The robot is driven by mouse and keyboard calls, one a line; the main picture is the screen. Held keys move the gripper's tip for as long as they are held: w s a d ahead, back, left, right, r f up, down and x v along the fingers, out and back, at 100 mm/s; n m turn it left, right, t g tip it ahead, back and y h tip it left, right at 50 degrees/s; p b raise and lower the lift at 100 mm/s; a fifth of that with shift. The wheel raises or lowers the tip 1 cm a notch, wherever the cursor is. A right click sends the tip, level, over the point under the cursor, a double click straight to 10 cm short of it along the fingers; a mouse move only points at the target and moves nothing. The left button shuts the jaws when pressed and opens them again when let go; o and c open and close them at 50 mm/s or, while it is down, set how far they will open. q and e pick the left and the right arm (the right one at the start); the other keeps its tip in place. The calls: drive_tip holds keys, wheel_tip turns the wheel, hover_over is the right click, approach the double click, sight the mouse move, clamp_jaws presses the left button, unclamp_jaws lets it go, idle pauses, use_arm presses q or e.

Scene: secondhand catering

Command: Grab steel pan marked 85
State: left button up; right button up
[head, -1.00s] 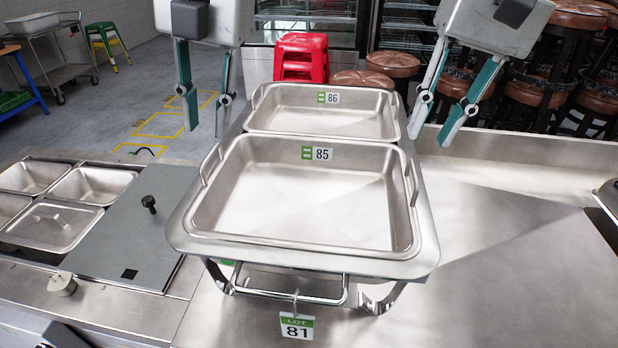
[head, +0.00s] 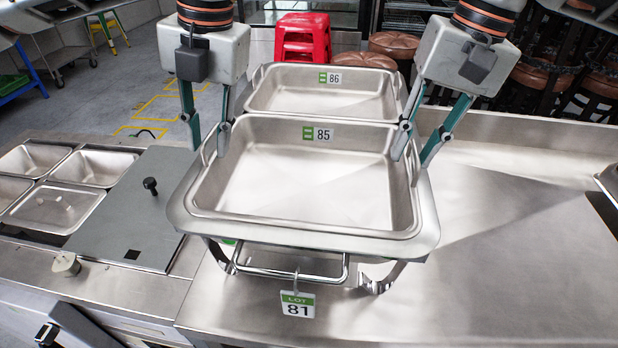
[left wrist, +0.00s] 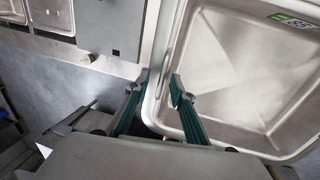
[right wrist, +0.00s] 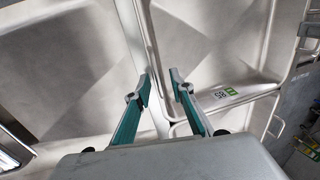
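The steel pan marked 85 (head: 305,182) is a rectangular, empty pan seated in the front of a chafing frame, with its green and white label on the far inner wall. It fills the right of the left wrist view (left wrist: 235,75) and the upper right of the right wrist view (right wrist: 205,40). My left gripper (head: 209,146) is open at the pan's left side rim, fingers pointing down. My right gripper (head: 410,160) is open at the right side rim, one finger on the inner side. The side handles are partly hidden by the fingers; I cannot tell whether they touch.
A similar pan marked 86 (head: 320,100) sits directly behind. A lot 81 tag (head: 297,304) hangs from the frame's front bar. A counter with small pans and a grey lid (head: 128,215) is at left. The steel counter (head: 510,240) at right is mostly clear.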

use_arm(q)
drive_tip(key=shift+f, duration=0.25)
use_arm(e)
drive_tip(key=shift+f, duration=0.25)
use_arm(q)
clamp_jaws()
use_arm(e)
clamp_jaws()
use_arm(q)
drive_tip(key=shift+r, duration=0.2)
use_arm(e)
drive_tip(key=shift+a+r, duration=0.1)
drive_tip(key=shift+r, duration=0.1)
